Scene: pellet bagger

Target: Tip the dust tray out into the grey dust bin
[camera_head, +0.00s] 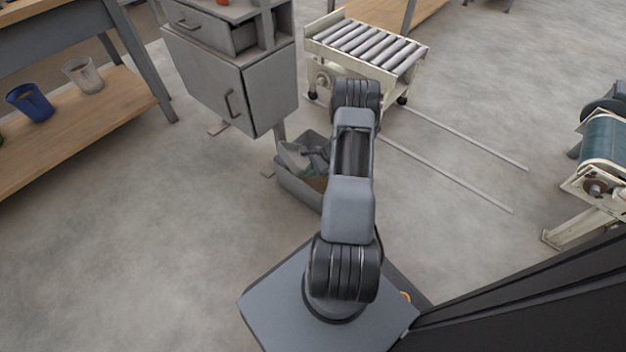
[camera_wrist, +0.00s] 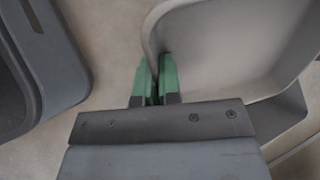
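The grey dust bin (camera_head: 298,193) stands on the floor below the cabinet, partly hidden by my arm. The lighter grey dust tray (camera_head: 292,157) is at the bin's opening and looks tilted; whether it touches the bin cannot be told. My gripper (camera_head: 311,172) is beside the tray, mostly hidden behind my arm in the head view. In the wrist view the green fingertips (camera_wrist: 156,76) are close together on the edge of the tray (camera_wrist: 225,45), which spreads to the right. The tray's contents cannot be made out.
A grey cabinet (camera_head: 219,84) with a drawer stands just behind the bin. A roller conveyor (camera_head: 365,50) is beyond my arm, with thin floor rails (camera_head: 450,173) running right. A bench at left holds a blue cup (camera_head: 31,103) and a pale cup (camera_head: 83,75). The left floor is clear.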

